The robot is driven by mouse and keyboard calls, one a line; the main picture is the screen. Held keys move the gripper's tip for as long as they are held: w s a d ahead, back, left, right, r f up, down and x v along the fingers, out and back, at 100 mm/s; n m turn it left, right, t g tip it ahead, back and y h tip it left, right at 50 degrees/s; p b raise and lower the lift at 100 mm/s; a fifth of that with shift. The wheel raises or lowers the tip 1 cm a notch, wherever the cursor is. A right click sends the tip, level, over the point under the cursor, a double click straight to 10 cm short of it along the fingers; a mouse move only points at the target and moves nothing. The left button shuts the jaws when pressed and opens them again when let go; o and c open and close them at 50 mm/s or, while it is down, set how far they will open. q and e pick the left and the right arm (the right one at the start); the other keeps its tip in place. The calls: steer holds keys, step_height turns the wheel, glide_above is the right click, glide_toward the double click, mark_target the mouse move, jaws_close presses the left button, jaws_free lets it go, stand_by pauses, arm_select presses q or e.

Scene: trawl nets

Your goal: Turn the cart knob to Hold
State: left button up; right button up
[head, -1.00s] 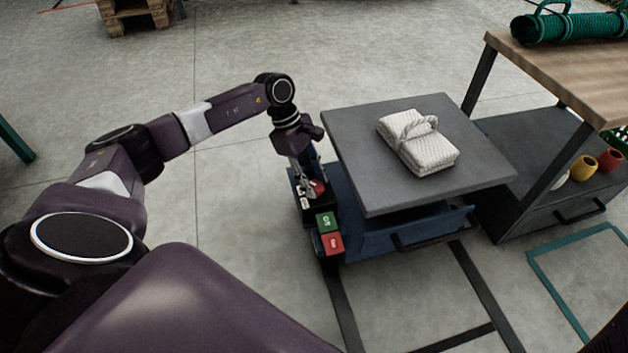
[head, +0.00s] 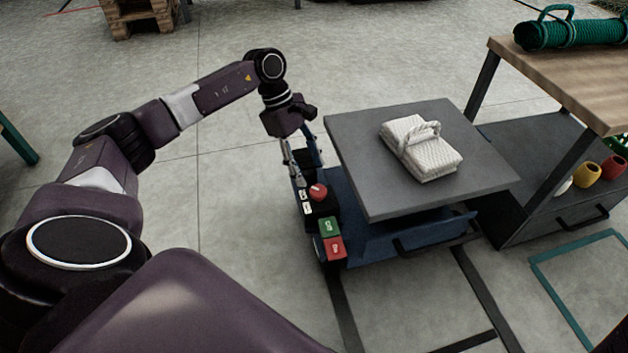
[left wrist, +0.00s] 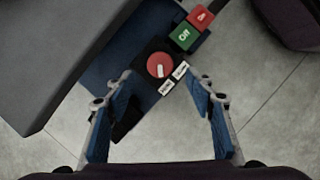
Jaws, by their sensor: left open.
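The cart knob (head: 318,191) is a round red dial on a black panel at the cart's left edge. In the left wrist view the knob (left wrist: 160,66) has a white pointer bar aimed down toward the nearer of two white labels (left wrist: 166,88). The second label (left wrist: 181,71) lies to its right. Their words are too small to read surely. My left gripper (head: 300,172) is open and empty, apart from the knob, above and behind it in the head view. Its two blue-padded fingers (left wrist: 157,98) are spread below the knob in the wrist view. My right gripper is not in view.
A green button (head: 329,226) and a red button (head: 334,247) sit in front of the knob. The cart's grey top (head: 365,180) carries a folded white net. A wood-topped bench (head: 570,80) stands at right. Floor left of the cart is clear.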

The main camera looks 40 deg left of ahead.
arm_select(q)
steer(key=v, duration=0.5)
steer(key=shift+a+r, duration=0.1)
steer(key=shift+r, duration=0.15)
